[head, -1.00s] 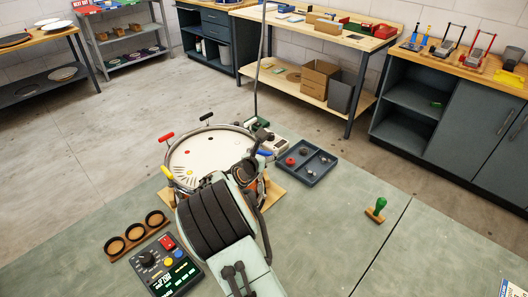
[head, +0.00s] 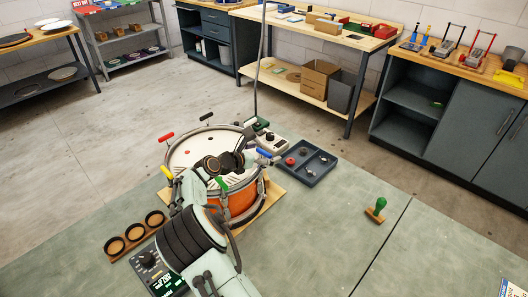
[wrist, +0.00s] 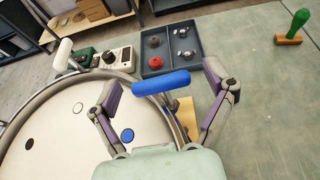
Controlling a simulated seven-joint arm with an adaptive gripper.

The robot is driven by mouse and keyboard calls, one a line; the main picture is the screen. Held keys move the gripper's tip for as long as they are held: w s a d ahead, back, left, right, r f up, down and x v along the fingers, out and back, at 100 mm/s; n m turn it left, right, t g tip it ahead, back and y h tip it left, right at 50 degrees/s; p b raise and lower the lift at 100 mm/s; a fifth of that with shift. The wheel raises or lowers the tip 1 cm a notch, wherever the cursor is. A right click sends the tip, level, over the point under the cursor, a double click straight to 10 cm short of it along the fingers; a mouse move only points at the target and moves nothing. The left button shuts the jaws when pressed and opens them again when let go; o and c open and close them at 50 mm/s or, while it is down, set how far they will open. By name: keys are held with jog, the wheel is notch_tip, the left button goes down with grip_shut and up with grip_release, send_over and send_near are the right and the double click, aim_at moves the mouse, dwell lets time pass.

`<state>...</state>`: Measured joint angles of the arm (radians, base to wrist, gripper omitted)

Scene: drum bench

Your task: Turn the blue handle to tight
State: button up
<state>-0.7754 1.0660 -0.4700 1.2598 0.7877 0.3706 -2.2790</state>
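The blue handle (head: 264,153) is a short bar on the right rim of the drum (head: 240,200), which has a white head and orange shell. In the wrist view the blue handle (wrist: 160,83) lies crosswise between the two fingers, with space on both sides. My gripper (wrist: 168,74) is open and empty. In the head view my gripper (head: 232,160) is over the drum head, left of the blue handle. I cannot tell its height above the handle. A blue dot (wrist: 127,135) is on the drum head near the handle.
A dark tray (head: 318,174) with small parts and a meter (head: 271,142) stand right of the drum. A green stamp (head: 377,208) stands farther right on the bench.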

jog(key=v, duration=1.2)
jog(key=shift+d, duration=0.1)
